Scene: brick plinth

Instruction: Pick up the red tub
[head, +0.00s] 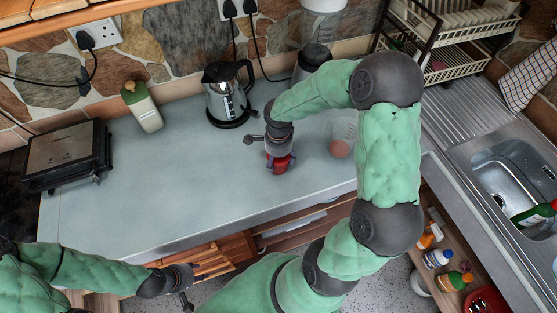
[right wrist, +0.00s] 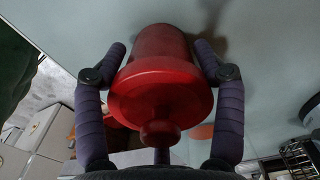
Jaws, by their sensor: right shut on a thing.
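The red tub (head: 281,166) is at the middle of the grey-blue counter in the head view. My right gripper (head: 279,152) reaches it from above and partly hides it. In the right wrist view the red tub (right wrist: 160,85), with its wide rim and round knob, lies between the two fingers of my right gripper (right wrist: 162,70), which are shut on it. I cannot tell whether the tub touches the counter. My left gripper (head: 186,300) hangs low in front of the counter, far from the tub; its finger state is unclear.
A clear container with reddish contents (head: 341,138) stands right of the tub. A kettle (head: 228,95), a cream bottle (head: 142,107) and a black-and-steel appliance (head: 68,154) stand along the back and left. A sink (head: 515,178) is at right. The counter's left middle is clear.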

